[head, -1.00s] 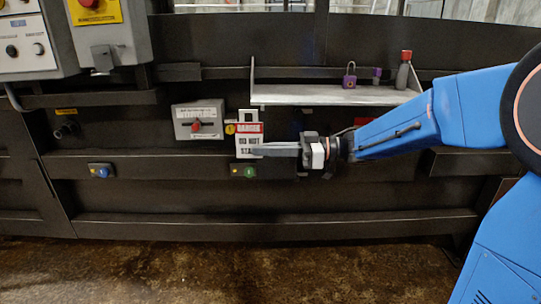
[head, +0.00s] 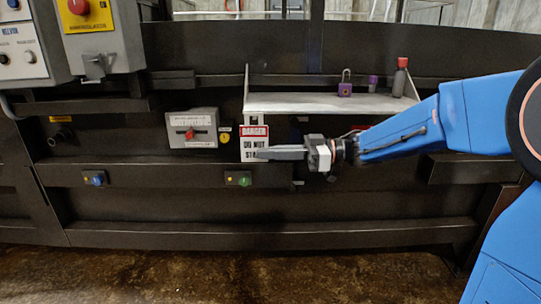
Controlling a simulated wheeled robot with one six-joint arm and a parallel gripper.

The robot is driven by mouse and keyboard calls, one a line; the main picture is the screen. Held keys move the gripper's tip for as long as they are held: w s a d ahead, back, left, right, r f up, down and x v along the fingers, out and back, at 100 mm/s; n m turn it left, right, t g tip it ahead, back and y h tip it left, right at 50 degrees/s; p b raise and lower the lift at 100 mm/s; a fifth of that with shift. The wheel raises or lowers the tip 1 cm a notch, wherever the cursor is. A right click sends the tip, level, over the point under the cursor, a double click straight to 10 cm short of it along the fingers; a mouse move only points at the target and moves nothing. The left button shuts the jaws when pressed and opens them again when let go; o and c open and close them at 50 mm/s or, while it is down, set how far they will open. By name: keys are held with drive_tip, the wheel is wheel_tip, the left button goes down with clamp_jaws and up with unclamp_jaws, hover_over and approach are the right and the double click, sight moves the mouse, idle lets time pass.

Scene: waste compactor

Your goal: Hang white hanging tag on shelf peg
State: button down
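The white tag (head: 254,143) has a red DANGER band and black lettering. It hangs upright in front of the dark panel, just below the left end of the shelf (head: 330,104). My gripper (head: 262,154) points left, its fingers seen edge-on as one grey bar across the tag's lower right part. The fingers look shut on the tag, and the finger bar covers part of its lettering. I cannot make out a peg clearly, nor whether the tag's top touches the shelf front.
On the shelf stand a purple padlock (head: 345,84), a small purple item (head: 373,83) and a dark red-topped bottle (head: 400,77). A grey switch box (head: 192,130) is left of the tag. A green button (head: 239,180) sits below it. My blue arm reaches in from the right.

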drive_tip(key=w+f, duration=0.1)
drive_tip(key=w, duration=0.5)
idle(0.8)
drive_tip(key=shift+w+d+f, duration=0.1)
drive_tip(key=shift+w, duration=0.05)
idle(0.5)
drive_tip(key=c, duration=1.9)
unclamp_jaws()
